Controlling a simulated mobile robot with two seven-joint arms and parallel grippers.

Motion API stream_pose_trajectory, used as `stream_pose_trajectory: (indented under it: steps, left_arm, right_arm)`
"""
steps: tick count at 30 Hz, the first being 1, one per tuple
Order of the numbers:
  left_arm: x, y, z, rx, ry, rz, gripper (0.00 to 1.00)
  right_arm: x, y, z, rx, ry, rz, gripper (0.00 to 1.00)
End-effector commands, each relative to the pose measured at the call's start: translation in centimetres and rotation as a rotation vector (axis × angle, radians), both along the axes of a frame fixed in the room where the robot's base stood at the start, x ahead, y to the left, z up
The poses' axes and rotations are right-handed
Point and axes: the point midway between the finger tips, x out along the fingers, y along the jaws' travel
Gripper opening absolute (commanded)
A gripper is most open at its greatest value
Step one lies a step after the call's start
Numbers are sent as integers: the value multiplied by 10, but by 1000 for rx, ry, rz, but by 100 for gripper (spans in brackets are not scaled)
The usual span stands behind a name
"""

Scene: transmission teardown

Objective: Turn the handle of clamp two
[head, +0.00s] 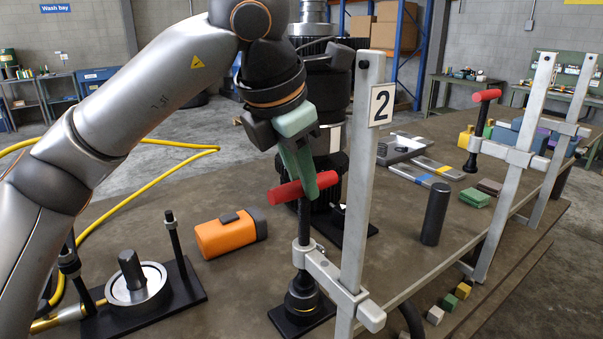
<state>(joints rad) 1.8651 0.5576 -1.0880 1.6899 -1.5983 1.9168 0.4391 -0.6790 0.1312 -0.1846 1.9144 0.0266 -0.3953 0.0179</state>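Clamp two is a grey metal bar clamp standing at the table's near edge, with a white plate marked "2" (382,105) on its upright bar (358,190). Its red handle (286,193) is a crosswise grip on top of a dark screw (304,222), which runs down through the clamp arm (333,277) to a round black foot (303,297). My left gripper (306,186) reaches down from above, its green fingers around the middle of the red handle. The fingers look closed on it; the far finger is partly hidden. My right gripper is out of view.
A second clamp with a red handle (487,95) stands to the right. A black cylinder (435,214) stands right of clamp two. An orange block-shaped object (226,238) and a black fixture with a metal disc (138,285) lie left. A tall dark assembly (322,85) rises behind my gripper.

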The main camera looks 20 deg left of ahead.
Motion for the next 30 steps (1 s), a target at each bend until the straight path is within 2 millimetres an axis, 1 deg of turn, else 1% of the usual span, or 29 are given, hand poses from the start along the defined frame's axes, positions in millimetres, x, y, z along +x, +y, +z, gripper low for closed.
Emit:
stream_pose_trajectory:
  steps: [1,7,14,17,20,25,27,30]
  left_arm:
    - [0,0,-1,0,2,0,36]
    - [0,0,0,0,-1,-1,58]
    - [0,0,1,-1,-2,-1,58]
    - [-1,0,5,-2,-3,-2,58]
    - [-7,1,17,-3,-5,-2,58]
    - [-22,4,51,-3,-8,-2,58]
    - [-28,6,66,-2,-8,1,58]
    - [-36,8,83,-1,-6,0,58]
  right_arm:
    - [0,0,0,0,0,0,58]
    - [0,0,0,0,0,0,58]
    - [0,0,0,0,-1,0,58]
    - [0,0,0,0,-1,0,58]
    - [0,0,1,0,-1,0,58]
    - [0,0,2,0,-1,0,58]
    - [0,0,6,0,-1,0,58]
    - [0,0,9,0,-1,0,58]
